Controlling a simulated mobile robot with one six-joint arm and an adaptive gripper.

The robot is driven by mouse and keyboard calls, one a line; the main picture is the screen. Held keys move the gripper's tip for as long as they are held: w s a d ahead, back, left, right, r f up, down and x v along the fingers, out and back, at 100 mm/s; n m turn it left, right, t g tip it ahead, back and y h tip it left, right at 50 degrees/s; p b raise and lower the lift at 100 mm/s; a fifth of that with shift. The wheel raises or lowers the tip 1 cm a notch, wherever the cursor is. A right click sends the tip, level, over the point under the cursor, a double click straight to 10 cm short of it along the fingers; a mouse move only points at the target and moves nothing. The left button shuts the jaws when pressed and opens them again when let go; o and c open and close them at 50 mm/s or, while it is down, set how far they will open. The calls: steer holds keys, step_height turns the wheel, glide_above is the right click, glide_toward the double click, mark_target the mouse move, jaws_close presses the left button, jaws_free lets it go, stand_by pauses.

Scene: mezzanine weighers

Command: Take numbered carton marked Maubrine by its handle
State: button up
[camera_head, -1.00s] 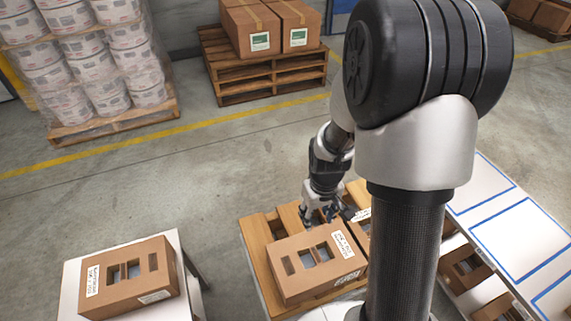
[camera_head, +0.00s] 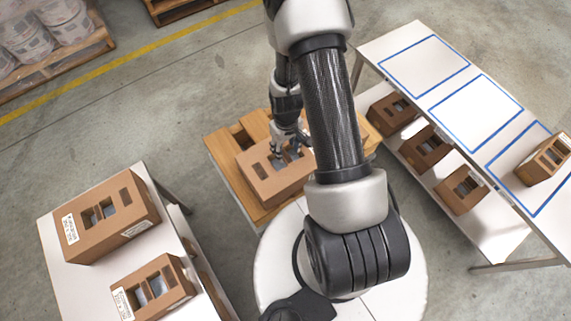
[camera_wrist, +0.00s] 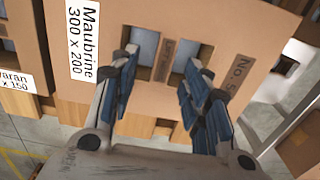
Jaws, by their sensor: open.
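The Maubrine carton (camera_wrist: 118,105) is a brown box with a white label reading "Maubrine 300 x 200" and a darker tag beginning "No". Two window openings flank a narrow strap handle (camera_wrist: 164,62) in its top. In the head view this carton (camera_head: 262,184) lies on a wooden pallet (camera_head: 226,160), partly hidden by my arm. My gripper (camera_wrist: 167,72) is open and empty, its fingers on either side of the strap, near the two openings. I cannot tell how deep they reach. My gripper (camera_head: 290,143) shows over the carton in the head view.
Another carton (camera_wrist: 22,55), with a label ending "aran", is at the wrist view's left. A white table (camera_head: 62,285) at left bears two cartons. A white table (camera_head: 395,38) at right has blue-outlined squares, one carton (camera_head: 548,160) on top and several on its lower shelf.

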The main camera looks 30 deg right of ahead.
mark_target(286, 156)
steer(key=f+b, duration=0.1)
steer(key=f, duration=0.1)
steer(key=f+b, duration=0.1)
steer(key=f, duration=0.2)
steer(key=shift+s+a+f, duration=0.15)
steer(key=shift+a+f, duration=0.05)
steer(key=shift+f, duration=0.15)
steer(key=shift+r, duration=0.1)
jaws_close()
stand_by(0.6)
